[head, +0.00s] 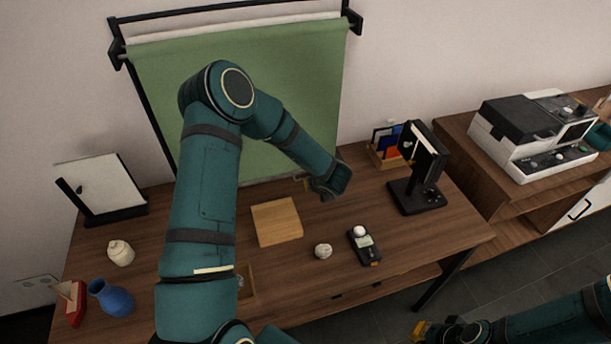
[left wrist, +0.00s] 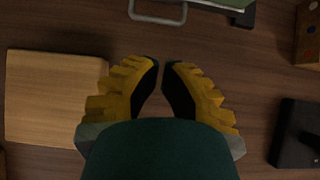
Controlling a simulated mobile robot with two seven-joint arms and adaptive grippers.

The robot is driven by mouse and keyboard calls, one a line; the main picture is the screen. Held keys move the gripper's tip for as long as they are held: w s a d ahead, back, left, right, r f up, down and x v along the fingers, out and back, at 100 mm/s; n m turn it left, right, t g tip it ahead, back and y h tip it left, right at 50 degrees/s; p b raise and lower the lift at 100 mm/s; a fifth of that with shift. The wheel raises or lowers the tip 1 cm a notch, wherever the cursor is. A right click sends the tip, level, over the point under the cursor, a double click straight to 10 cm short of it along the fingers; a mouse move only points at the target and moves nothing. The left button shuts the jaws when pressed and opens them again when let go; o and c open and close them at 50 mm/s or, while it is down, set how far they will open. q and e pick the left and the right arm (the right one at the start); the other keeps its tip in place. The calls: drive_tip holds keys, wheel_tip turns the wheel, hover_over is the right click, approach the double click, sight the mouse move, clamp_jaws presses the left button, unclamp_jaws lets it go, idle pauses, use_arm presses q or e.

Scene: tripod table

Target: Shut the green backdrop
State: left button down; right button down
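The green backdrop (head: 250,85) hangs pulled down from a dark frame at the wall, its lower edge near the back of the table. A small metal handle (head: 303,183) is at its lower edge; the handle also shows at the top of the left wrist view (left wrist: 157,14), by a green strip (left wrist: 232,2). My left arm reaches across the backdrop. In the left wrist view my left gripper (left wrist: 161,64) points down over the table, fingertips almost together, nothing between them, apart from the handle. My right gripper (head: 421,330) is partly seen at the bottom edge; its fingers are unclear.
A wooden block (head: 276,222) lies beside my left gripper. A blue vase (head: 112,298) stands at the left.

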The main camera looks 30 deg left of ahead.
use_arm(q)
drive_tip(key=b+x, duration=0.1)
drive_tip(key=x, duration=0.9)
drive_tip(key=shift+r, duration=0.1)
use_arm(e)
drive_tip(key=shift+s+f, duration=0.2)
drive_tip(key=shift+f, duration=0.35)
use_arm(q)
drive_tip(key=shift+r, duration=0.15)
use_arm(e)
drive_tip(key=shift+r, duration=0.1)
